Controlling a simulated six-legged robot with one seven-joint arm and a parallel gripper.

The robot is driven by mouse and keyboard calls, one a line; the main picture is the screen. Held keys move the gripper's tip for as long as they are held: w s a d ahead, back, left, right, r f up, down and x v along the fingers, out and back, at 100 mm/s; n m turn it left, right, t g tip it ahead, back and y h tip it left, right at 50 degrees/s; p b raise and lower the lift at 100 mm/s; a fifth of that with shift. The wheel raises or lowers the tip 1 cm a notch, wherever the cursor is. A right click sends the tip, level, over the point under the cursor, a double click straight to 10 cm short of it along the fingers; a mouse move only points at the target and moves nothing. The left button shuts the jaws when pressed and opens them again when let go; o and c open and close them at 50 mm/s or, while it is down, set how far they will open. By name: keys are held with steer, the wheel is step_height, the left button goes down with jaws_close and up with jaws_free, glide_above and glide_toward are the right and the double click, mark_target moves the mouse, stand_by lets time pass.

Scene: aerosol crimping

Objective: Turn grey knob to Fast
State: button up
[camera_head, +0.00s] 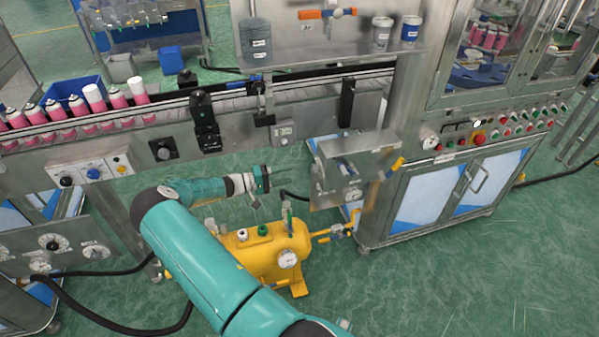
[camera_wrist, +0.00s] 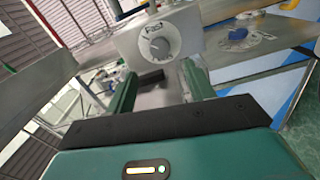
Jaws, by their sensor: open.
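The grey knob (camera_wrist: 157,46) is round and sits on a light metal plate at the top middle of the wrist view. A "Fast" label is printed just above it. Its pointer direction is too small to tell. A small grey box with a round knob (camera_head: 285,131) on the conveyor's side in the head view looks like the same one. My gripper (camera_wrist: 158,70) is open and empty; its two green fingers point toward the plate, with the knob beyond and between them. In the head view my gripper (camera_head: 263,179) is below the conveyor, lower than that box.
A metal panel (camera_head: 325,190) with a dial and blue handle stands right of my gripper. A yellow tank (camera_head: 262,250) with a gauge lies below it. The conveyor (camera_head: 230,105) runs behind, with pink cans (camera_head: 65,125) at left. A blue knob (camera_wrist: 237,35) is right of the grey one.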

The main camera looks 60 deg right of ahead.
steer(key=v, duration=0.4)
steer(key=shift+w+a, duration=0.3)
steer(key=shift+r, duration=0.1)
